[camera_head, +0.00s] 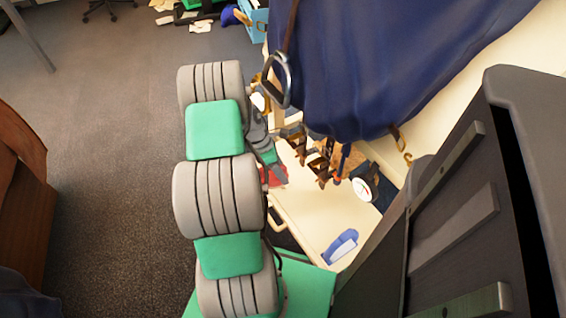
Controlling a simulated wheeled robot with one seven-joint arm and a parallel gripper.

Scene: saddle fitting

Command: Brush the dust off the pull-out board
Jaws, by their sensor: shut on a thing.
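The cream pull-out board (309,220) lies low beneath a hanging blue cloth, right of my grey and green arm. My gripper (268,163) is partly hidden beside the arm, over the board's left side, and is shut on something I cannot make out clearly. A red thing (274,177) shows just below the gripper; I cannot tell if it is held or lying there. A blue thing (341,246) lies near the board's lower right; I cannot tell if it is a brush. No dust can be made out at this size.
Several brown and metal tools (318,160) stand at the board's back, beside a round white dial (362,189). The blue cloth (390,60) and a metal stirrup (277,80) hang above. A brown wooden cabinet (22,190) stands left; carpet between is clear.

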